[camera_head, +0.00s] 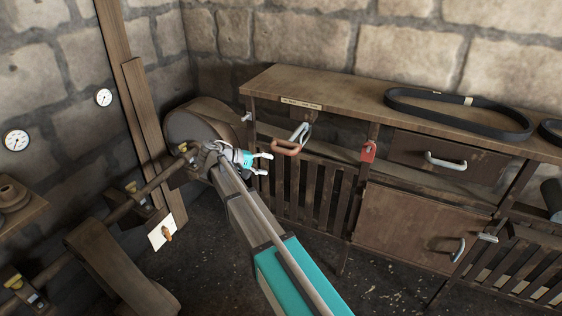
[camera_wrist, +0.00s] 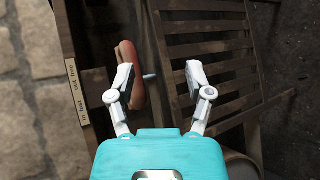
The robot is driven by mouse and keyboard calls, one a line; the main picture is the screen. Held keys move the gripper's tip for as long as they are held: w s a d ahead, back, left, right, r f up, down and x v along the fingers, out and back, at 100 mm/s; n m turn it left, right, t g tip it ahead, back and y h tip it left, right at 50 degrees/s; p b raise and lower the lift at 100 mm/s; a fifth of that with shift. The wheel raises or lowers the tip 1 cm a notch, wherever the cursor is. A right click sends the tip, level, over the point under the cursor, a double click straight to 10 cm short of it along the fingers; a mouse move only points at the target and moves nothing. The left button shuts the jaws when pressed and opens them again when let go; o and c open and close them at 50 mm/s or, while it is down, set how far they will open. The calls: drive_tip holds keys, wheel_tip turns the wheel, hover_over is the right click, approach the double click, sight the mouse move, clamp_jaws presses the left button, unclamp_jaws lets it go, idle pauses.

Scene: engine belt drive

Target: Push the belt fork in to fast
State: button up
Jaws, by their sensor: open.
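The belt fork's handle (camera_head: 286,147) is a reddish-brown grip on a metal fitting, at the front of the wooden bench frame under a small label plate (camera_head: 301,103). In the wrist view the handle (camera_wrist: 127,50) lies behind my left finger, which hides part of it. The label there (camera_wrist: 74,92) carries words for in and out, fast and free. My gripper (camera_head: 264,163) is open and empty, just left of and below the handle in the head view. In the wrist view its fingers (camera_wrist: 160,75) are spread. I cannot tell whether a finger touches the handle.
A slatted wooden guard (camera_head: 310,190) stands below the handle. A red padlock-like tag (camera_head: 368,151) hangs to the right. A black belt (camera_head: 455,112) lies on the bench top (camera_head: 345,93). A large wheel (camera_head: 200,122) and a shaft (camera_head: 150,187) are at left.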

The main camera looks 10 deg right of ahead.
sight(277, 151)
drive_tip(key=w+a+r+h+b, duration=0.2)
drive_tip(key=w+a+h, duration=0.1)
drive_tip(key=a, duration=0.4)
drive_tip(key=shift+w+t, duration=0.4)
drive_tip(key=shift+w, duration=0.35)
drive_tip(key=shift+d+f, duration=0.1)
drive_tip(key=shift+d, duration=0.15)
drive_tip(key=d, duration=0.4)
drive_tip(key=w+d+f+b, duration=0.1)
drive_tip(key=d, duration=0.3)
drive_tip(key=w+d+b, duration=0.1)
drive_tip(key=d, duration=0.4)
drive_tip(key=shift+d+f, duration=0.1)
drive_tip(key=shift+f, duration=0.3)
clamp_jaws()
